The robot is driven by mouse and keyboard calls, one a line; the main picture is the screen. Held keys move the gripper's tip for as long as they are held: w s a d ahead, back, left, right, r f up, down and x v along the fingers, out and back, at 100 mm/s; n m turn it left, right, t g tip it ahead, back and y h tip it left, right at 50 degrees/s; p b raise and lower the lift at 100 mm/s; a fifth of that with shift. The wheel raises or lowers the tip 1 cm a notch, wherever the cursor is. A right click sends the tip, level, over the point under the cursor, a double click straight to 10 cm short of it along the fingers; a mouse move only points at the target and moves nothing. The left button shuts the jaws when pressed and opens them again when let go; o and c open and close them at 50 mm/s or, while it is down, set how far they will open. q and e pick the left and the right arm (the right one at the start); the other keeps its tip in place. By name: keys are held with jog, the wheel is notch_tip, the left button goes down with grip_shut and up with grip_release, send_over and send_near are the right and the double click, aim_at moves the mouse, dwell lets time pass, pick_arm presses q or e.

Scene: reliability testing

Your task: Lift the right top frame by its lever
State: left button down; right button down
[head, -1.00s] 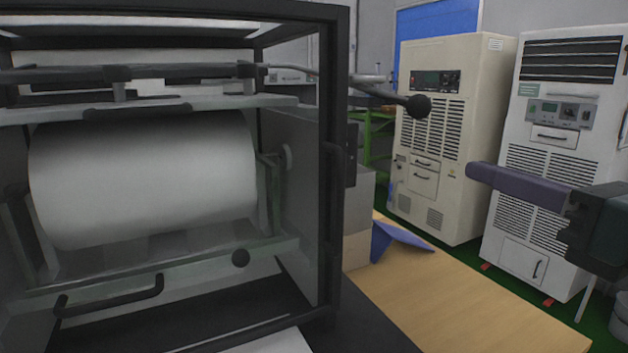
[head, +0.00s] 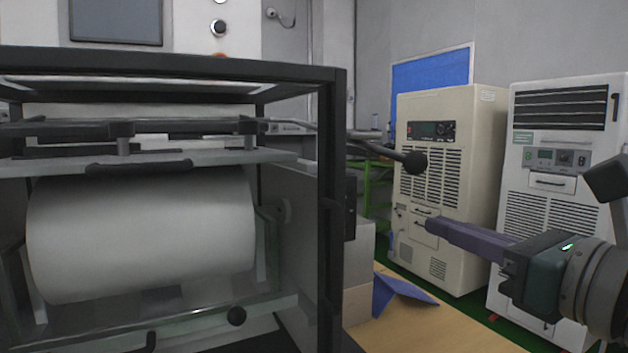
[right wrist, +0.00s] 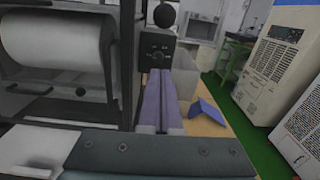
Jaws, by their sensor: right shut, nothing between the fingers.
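The machine with a dark frame (head: 336,200) and a large white roll (head: 140,235) fills the left of the head view. The lever (head: 385,150) sticks out from the machine's right side and ends in a black ball knob (head: 415,162). The knob also shows at the top of the right wrist view (right wrist: 164,15). My right gripper (head: 432,228) has long purple fingers, shut and empty. It is below and slightly right of the knob in the head view, apart from it. In the right wrist view its fingers (right wrist: 161,75) point toward the machine's side. My left gripper is not in view.
A wooden table (head: 440,325) carries a blue folded piece (head: 400,292) beside a pale box (head: 358,265). A beige cabinet (head: 480,130) and a white cabinet (head: 560,95) stand behind on the green floor. Open air lies around the knob.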

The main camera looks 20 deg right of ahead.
jog(key=shift+w+a+r+p, duration=0.15)
jog(key=shift+w+r+p, duration=0.8)
jog(key=shift+w, duration=0.15)
jog(key=shift+w+a+r+p, duration=0.1)
jog(key=shift+w+r+p, duration=0.85)
jog(key=shift+w, duration=0.1)
